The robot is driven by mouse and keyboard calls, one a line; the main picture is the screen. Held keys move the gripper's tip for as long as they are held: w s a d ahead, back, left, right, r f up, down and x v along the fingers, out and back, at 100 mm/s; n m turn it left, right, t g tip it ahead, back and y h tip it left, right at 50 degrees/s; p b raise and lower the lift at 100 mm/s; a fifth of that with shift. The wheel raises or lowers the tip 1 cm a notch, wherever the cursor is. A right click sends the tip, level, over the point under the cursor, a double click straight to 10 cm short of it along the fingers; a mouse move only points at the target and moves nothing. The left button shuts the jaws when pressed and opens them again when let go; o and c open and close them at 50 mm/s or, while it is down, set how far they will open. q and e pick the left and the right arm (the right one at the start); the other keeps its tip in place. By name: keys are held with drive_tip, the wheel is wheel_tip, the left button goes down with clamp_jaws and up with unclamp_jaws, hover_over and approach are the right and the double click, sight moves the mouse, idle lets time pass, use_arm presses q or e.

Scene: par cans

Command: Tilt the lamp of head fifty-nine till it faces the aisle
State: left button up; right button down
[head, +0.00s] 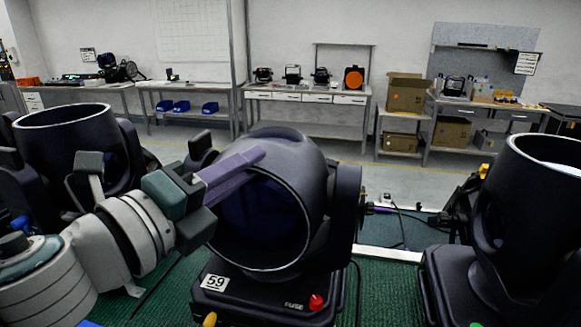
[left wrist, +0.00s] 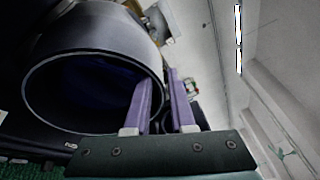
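Head fifty-nine's base (head: 255,297) carries a "59" label (head: 214,283) and stands on the green floor in the middle of the head view. Its dark lamp (head: 290,150) sits in the yoke (head: 345,205), with its round open mouth turned toward me and slightly down. My left gripper (head: 250,160) reaches in from the left at the mouth's upper rim. In the left wrist view its purple fingers (left wrist: 160,85) stand a little apart, one over the mouth and one outside, with the lamp's rim (left wrist: 92,52) between them. Tip contact is partly hidden. My right gripper is not in view.
Another can-shaped head (head: 68,140) stands close on the left, and one more (head: 535,200) on the right, both mouths up. Cables and a black clamp (head: 465,205) lie between. Benches (head: 305,97) and cardboard boxes (head: 407,93) line the far wall, beyond clear grey floor.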

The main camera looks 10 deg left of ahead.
use_arm(q)
drive_tip(key=shift+o, duration=1.3)
drive_tip(key=shift+f, duration=0.1)
drive_tip(key=b+v, duration=0.2)
drive_tip(key=v, duration=0.8)
drive_tip(key=shift+b, duration=0.3)
